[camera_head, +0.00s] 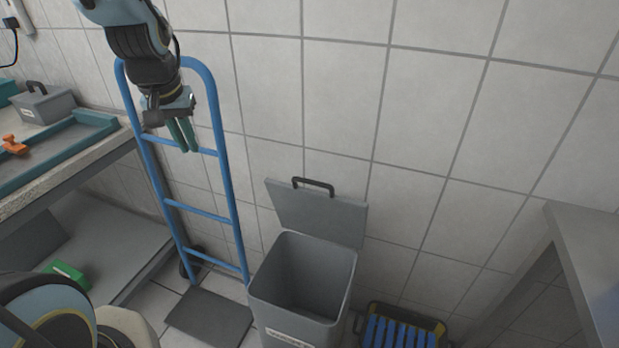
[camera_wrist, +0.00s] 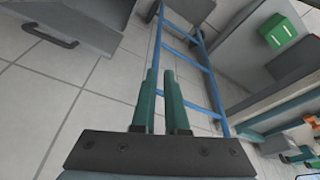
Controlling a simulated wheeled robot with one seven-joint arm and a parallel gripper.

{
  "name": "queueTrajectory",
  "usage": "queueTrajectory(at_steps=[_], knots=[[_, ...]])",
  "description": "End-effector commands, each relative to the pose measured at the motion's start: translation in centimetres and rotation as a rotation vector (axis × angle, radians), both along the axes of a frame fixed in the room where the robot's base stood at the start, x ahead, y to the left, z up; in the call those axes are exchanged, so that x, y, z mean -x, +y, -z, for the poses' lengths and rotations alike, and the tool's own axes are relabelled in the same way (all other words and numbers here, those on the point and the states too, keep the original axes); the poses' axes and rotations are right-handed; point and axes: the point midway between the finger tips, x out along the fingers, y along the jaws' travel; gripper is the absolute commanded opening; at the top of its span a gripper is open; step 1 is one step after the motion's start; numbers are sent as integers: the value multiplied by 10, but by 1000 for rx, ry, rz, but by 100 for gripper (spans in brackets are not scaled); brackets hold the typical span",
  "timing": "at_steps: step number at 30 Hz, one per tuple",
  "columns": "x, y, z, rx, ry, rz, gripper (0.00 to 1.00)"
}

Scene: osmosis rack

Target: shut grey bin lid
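The grey bin (camera_head: 302,280) stands on the floor against the tiled wall, its top open. Its grey lid (camera_head: 318,214) is raised at the back, leaning towards the wall, with a dark handle (camera_head: 313,186) on its upper edge. In the wrist view the lid (camera_wrist: 92,18) and its handle (camera_wrist: 52,38) show at the upper left. My gripper (camera_head: 188,150) is up and left of the lid, in front of the blue hand truck, well apart from the lid. In the wrist view its green fingers (camera_wrist: 161,75) are slightly apart, with nothing between them.
A blue hand truck (camera_head: 228,175) leans on the wall left of the bin. A workbench (camera_head: 75,165) with a grey box (camera_head: 45,106) is at the left. Space above the bin is clear.

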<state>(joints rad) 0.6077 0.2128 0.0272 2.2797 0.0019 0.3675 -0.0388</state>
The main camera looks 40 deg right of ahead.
Motion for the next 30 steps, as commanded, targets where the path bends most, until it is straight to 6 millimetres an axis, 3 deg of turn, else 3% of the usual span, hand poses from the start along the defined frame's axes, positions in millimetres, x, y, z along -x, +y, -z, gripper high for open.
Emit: queueTrajectory(at_steps=[1,6,9,12,15,20,30], knots=[[5,-38,12,9,-15,74,4],[33,-147,27,48,-64,271,0],[56,-195,32,70,-84,358,0],[74,-226,36,86,-97,416,0],[85,-243,37,96,-104,447,0],[86,-250,43,97,-105,455,0],[74,-269,93,95,-104,454,0]])
